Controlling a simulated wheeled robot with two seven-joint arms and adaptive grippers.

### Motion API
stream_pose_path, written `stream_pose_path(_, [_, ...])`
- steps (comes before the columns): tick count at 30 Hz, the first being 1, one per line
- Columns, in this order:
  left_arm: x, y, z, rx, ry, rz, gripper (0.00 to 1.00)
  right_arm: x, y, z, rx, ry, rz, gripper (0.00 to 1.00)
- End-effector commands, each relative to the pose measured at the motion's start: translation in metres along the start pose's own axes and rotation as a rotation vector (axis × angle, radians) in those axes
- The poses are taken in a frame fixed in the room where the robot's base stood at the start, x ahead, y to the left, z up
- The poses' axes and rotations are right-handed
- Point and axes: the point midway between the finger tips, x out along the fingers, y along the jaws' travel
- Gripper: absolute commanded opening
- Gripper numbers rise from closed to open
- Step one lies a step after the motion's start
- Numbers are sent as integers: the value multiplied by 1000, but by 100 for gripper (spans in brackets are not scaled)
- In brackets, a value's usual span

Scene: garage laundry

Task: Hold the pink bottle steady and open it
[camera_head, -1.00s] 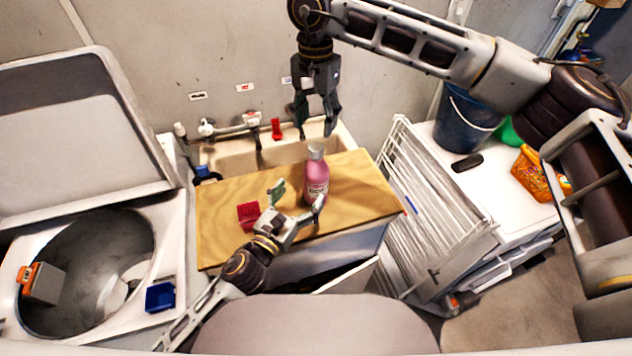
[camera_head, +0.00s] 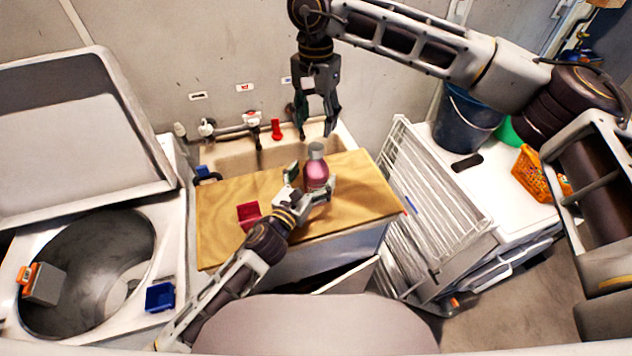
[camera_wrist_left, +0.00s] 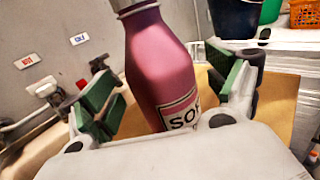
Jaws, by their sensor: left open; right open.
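The pink bottle (camera_head: 317,173) with a grey cap (camera_head: 316,150) stands upright on the wooden board (camera_head: 228,225). My left gripper (camera_head: 311,183) is open, with one finger on each side of the bottle. In the left wrist view the bottle (camera_wrist_left: 160,65) rises between the green finger pads, and a gap shows beside each pad. Its label is partly hidden by the gripper (camera_wrist_left: 168,98). My right gripper (camera_head: 317,125) is open and empty, pointing down above and a little behind the cap.
A red object (camera_head: 249,213) lies on the board left of the bottle. A sink (camera_head: 255,158) with a tap is behind the board. A white drying rack (camera_head: 425,195) stands to the right, and an open washer drum (camera_head: 95,260) to the left.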

Motion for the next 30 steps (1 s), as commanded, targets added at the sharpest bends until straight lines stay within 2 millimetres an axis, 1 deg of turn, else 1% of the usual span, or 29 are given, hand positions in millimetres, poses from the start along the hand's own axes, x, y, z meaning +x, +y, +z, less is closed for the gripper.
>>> stream_pose_path(3, [9, 0, 0, 0, -1, 0, 88, 0, 0, 0, 0, 0, 0, 53])
stream_pose_path(9, [18, -1, 0, 0, 0, -1, 88, 0, 0, 0, 0, 0, 0, 53])
stream_pose_path(20, [19, -1, 0, 0, 0, -1, 88, 0, 0, 0, 0, 0, 0, 53])
stream_pose_path(30, [19, -1, 0, 0, 0, -1, 44, 0, 0, 0, 0, 0, 0, 53])
